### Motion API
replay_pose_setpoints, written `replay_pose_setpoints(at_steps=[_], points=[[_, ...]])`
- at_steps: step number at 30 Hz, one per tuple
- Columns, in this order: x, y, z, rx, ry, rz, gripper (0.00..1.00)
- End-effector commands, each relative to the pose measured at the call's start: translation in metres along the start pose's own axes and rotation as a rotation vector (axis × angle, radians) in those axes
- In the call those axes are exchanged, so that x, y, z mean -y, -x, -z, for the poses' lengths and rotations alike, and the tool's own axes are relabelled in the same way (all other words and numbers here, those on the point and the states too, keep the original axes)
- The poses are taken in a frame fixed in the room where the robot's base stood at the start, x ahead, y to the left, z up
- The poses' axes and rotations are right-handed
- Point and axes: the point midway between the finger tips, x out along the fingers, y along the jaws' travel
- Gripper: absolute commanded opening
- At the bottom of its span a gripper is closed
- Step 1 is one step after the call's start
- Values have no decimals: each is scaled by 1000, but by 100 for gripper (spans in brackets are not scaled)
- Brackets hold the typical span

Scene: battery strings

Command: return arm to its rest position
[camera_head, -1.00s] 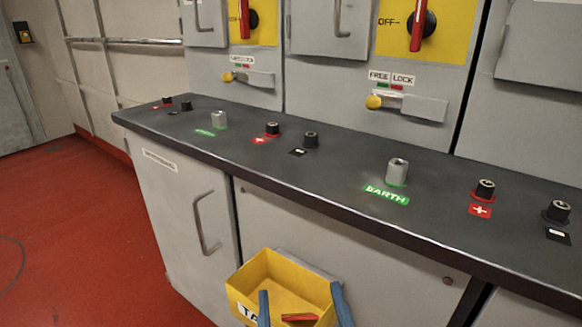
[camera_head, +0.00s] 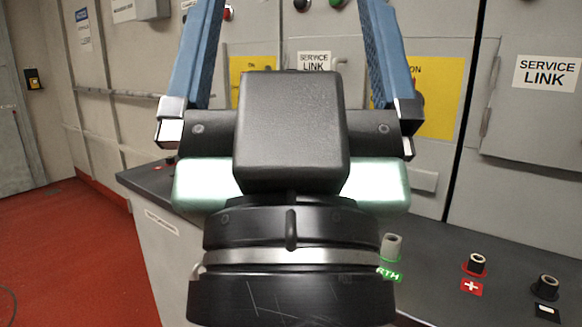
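My gripper (camera_head: 293,20) fills the middle of the head camera view, close to the camera. Its two blue fingers point up and stand wide apart, with nothing visible between them. Their tips run up to the top edge of the picture. The dark gripper body and wrist hide much of the cabinet front and the bench behind.
A dark bench top (camera_head: 430,290) runs behind and right of my gripper, with a grey earth post (camera_head: 391,246), a red-marked terminal (camera_head: 477,264) and a black terminal (camera_head: 546,287). Grey cabinets (camera_head: 530,120) stand behind.

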Motion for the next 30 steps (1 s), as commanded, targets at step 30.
replay_pose_setpoints(at_steps=[30], points=[[1,-221,208,2,0,3,100]])
